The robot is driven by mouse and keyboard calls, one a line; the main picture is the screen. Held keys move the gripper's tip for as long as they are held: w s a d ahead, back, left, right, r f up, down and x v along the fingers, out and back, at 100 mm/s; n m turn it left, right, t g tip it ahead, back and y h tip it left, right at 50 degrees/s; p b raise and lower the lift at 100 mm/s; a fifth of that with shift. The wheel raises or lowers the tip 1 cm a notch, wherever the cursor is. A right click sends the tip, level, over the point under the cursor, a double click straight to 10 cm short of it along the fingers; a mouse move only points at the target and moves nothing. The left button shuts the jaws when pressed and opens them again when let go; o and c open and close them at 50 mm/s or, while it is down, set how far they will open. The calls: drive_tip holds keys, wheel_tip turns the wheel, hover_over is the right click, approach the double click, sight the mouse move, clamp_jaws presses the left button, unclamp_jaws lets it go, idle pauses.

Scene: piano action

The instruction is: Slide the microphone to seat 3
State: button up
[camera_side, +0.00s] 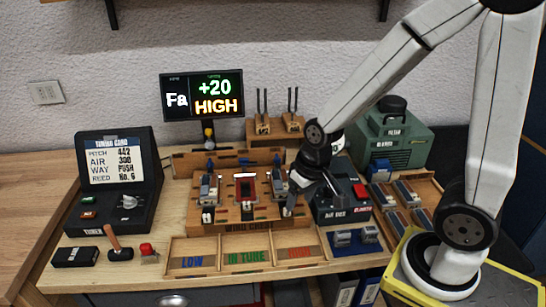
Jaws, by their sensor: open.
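A small upright piece with a yellow and dark head (209,134) stands below the display, behind the left part of the wooden wind chest (250,222); it looks like the microphone, but is too small to be sure. The chest holds a row of seats with small number labels: a left unit (208,188), a middle red-framed slot (246,187) and a right unit (280,181). The labels are hard to read. My gripper (298,196) is open, low over the chest's right end, close beside the right unit. It partly hides that end; contact cannot be told.
The display (202,94) reads Fa, +20, HIGH. A tuning card case (116,178) stands at left, a sorting tray (246,250) in front. A dark box with a red button (343,202) and a green machine (392,137) crowd the right.

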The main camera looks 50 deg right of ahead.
drive_tip(key=w+a+f+m+y, duration=0.2)
drive_tip(key=w+m+y, duration=0.3)
drive_tip(key=w+m, duration=0.5)
drive_tip(key=m+t+y, duration=0.1)
drive_tip(key=m+t, duration=1.4)
drive_tip(key=m, duration=0.4)
approach(208, 131)
drive_tip(key=w, duration=0.3)
drive_tip(key=shift+s, duration=0.15)
drive_tip(key=shift+x, duration=3.9)
drive_tip(key=shift+a+f, duration=0.1)
drive_tip(key=shift+f, duration=0.05)
